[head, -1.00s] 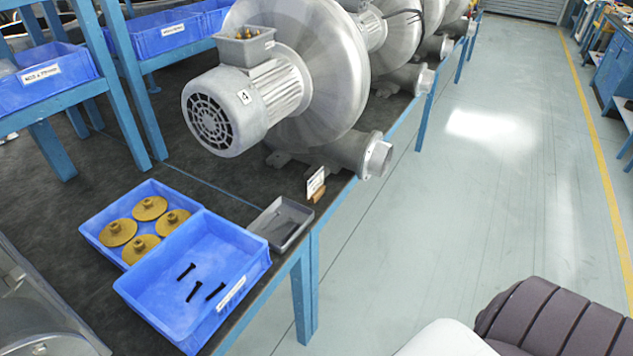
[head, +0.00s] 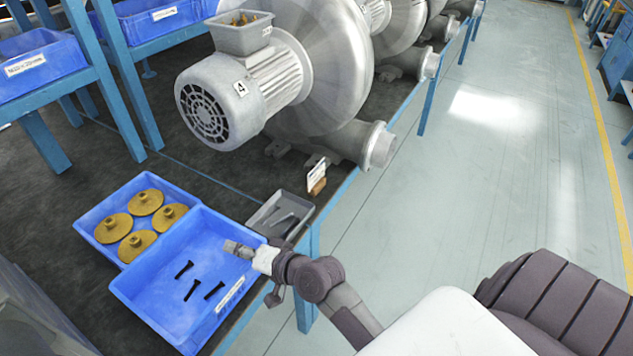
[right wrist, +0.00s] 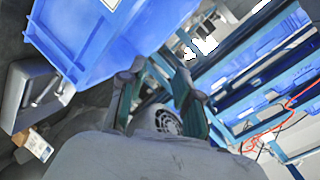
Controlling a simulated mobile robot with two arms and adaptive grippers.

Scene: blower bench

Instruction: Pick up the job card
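The job card (head: 317,174) appears to be the small white card standing upright in a brown wooden block at the bench edge, in front of the blower. In the right wrist view the card and block (right wrist: 38,146) show at the lower left, outside the fingers. My right gripper (head: 236,248) is over the right corner of the front blue bin, left of and nearer than the card. In the right wrist view its two fingers (right wrist: 155,88) stand apart with nothing between them. My left gripper is not in view.
A grey tray (head: 263,221) with dark metal pieces lies between the gripper and card. The front blue bin (head: 150,290) holds three black bolts; the bin behind it (head: 92,222) holds brass-coloured discs. The blower (head: 335,70) stands behind the card.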

